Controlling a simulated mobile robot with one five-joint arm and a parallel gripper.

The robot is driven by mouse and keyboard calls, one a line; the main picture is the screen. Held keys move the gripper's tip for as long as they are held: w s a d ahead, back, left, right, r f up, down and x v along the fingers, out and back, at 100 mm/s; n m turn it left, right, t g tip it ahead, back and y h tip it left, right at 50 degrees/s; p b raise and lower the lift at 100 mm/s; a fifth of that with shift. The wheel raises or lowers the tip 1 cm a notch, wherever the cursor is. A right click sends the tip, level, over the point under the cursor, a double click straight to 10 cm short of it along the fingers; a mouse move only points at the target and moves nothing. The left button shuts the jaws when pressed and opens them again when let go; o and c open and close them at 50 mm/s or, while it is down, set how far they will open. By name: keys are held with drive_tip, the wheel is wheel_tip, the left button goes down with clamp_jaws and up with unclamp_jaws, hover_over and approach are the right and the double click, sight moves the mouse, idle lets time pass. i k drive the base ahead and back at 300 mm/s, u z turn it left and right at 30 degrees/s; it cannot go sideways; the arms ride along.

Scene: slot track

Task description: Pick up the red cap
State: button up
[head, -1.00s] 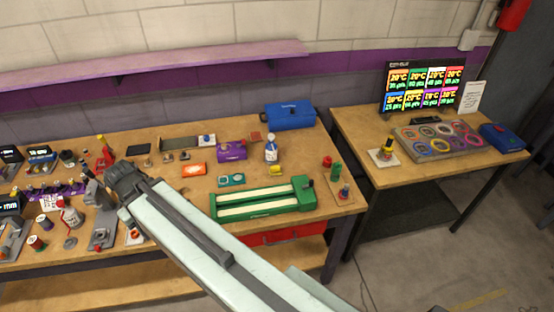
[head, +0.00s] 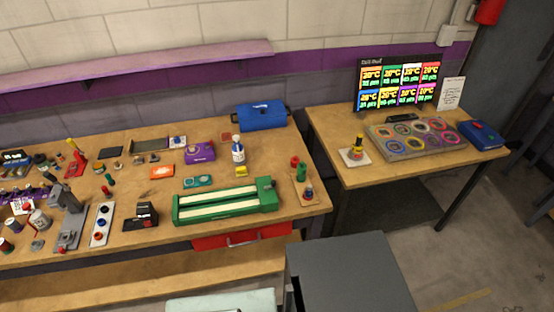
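A small red cap-like piece (head: 295,161) stands near the right end of the long workbench, beside a green cylinder (head: 301,172). It is too small to tell for sure whether it is a loose cap. Just in front of them is a small wooden board (head: 306,199) with a dark blue and red piece (head: 308,193) on it. My gripper is out of view. Only a pale part of my arm shows at the bottom edge.
A green slot track (head: 225,201) lies along the bench's front edge, left of the board. A blue case (head: 260,116), a white bottle (head: 238,153) and a purple box (head: 200,152) stand behind. The left bench is crowded. A second table (head: 350,190) stands right, across a gap.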

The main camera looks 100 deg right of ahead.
sight(295, 160)
drive_tip(key=k, duration=2.45)
drive_tip(key=z, duration=0.55)
drive_tip(key=i, duration=1.5)
